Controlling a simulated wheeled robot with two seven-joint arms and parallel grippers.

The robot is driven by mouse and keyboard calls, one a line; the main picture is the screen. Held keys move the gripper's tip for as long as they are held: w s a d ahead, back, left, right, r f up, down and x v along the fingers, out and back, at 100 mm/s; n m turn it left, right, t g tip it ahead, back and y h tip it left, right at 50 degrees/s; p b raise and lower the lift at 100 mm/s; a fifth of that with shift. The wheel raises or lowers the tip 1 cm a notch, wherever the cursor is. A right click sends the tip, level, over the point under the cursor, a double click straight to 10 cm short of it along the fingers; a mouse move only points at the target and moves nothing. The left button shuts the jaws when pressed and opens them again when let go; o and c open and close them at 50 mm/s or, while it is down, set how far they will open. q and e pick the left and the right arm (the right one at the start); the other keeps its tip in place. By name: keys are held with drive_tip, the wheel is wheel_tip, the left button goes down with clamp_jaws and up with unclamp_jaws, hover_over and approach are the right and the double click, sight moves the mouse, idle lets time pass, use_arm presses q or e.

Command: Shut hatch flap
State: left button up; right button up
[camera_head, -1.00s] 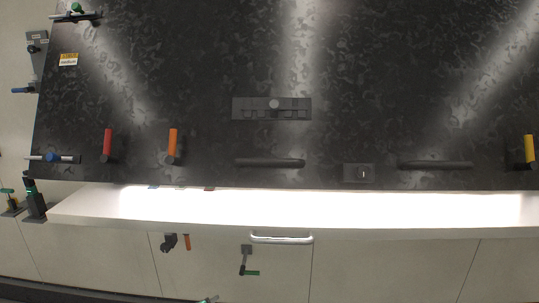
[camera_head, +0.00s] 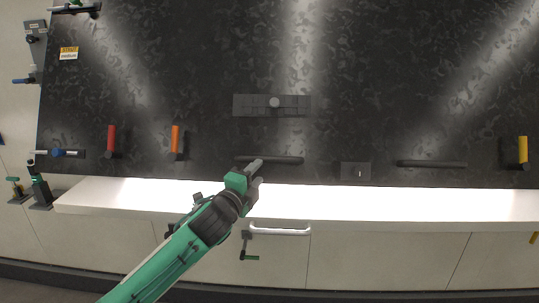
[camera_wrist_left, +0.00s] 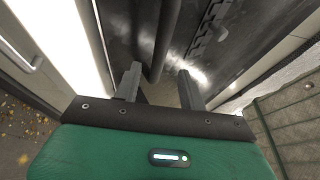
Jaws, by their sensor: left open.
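The hatch flap (camera_head: 370,90) is a large dark mottled panel filling most of the head view. Its lower edge stands above a bright white ledge (camera_head: 400,203). Two black bar handles run along its lower part, a middle one (camera_head: 280,159) and a right one (camera_head: 432,164). My left gripper (camera_head: 257,168) is at the middle handle, seen from behind. In the left wrist view the open fingers (camera_wrist_left: 159,75) stand on either side of the dark handle bar (camera_wrist_left: 166,35). Whether they touch it I cannot tell. My right gripper is not in view.
Red (camera_head: 111,139), orange (camera_head: 175,139) and yellow (camera_head: 522,149) levers stick out from the flap. A dark latch plate (camera_head: 271,105) is above the middle handle. Below the ledge are a silver handle (camera_head: 280,230) and pale cabinet fronts (camera_head: 385,258).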

sight(268, 161)
use_arm(q)
drive_tip(key=p+x, duration=0.3)
drive_tip(key=x, duration=0.4)
drive_tip(key=shift+w+r, duration=0.15)
drive_tip(key=shift+w, duration=0.05)
drive_tip(key=shift+w+d, duration=0.2)
drive_tip(key=shift+w, duration=0.25)
drive_tip(key=shift+c, duration=0.2)
clamp_jaws()
drive_tip(key=shift+f, duration=0.2)
